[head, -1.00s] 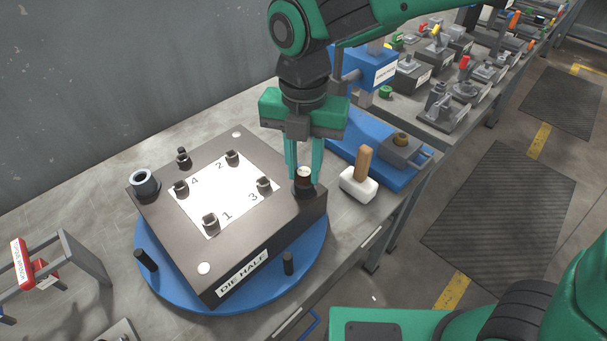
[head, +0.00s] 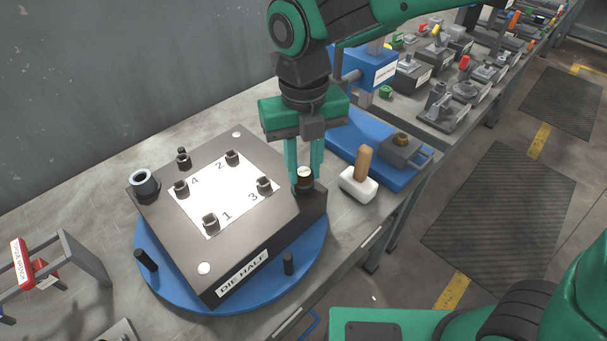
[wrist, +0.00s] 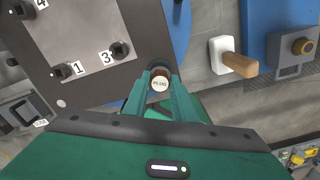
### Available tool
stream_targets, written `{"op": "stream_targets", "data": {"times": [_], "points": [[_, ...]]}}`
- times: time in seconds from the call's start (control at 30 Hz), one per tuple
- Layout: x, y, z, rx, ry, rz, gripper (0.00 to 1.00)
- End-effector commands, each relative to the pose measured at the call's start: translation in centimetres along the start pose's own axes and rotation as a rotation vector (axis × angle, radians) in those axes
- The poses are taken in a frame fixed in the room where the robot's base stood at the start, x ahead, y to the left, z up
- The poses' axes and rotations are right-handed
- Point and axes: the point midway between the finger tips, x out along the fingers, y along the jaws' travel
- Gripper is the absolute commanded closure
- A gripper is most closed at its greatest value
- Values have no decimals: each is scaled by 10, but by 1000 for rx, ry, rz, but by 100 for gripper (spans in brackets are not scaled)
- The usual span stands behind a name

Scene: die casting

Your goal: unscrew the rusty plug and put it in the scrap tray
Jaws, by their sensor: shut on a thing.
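The rusty plug (head: 304,173) stands upright at the right corner of the die half (head: 235,262), in a dark round seat. Its pale cap with lettering shows in the wrist view (wrist: 160,84). My gripper (head: 304,172) points down over that corner, with its green fingers shut on the plug, one on each side. In the wrist view the fingertips (wrist: 160,80) flank the plug. The plug's lower end is hidden in the seat. I cannot make out the scrap tray for certain.
The die half sits on a blue round turntable (head: 180,292). A white-headed mallet (head: 357,185) with a wooden handle lies close right of the corner. A blue fixture (head: 372,150) stands behind it. Numbered bolts, such as one by 1 (head: 210,222), stand on the white plate.

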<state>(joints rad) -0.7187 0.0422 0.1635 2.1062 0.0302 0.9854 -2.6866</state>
Motion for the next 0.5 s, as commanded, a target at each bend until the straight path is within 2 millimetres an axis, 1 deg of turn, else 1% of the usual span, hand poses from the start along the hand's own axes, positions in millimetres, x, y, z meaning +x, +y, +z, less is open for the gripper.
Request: {"op": "stream_targets", "data": {"times": [0.1,0.2,0.43,0.47,0.5], "points": [[0,1,1,-107,-2,1,100],[0,1,0,-166,-2,1,100],[0,1,0,-183,-2,1,100],[0,1,0,-182,-2,1,71],[0,1,0,-182,-2,1,61]]}}
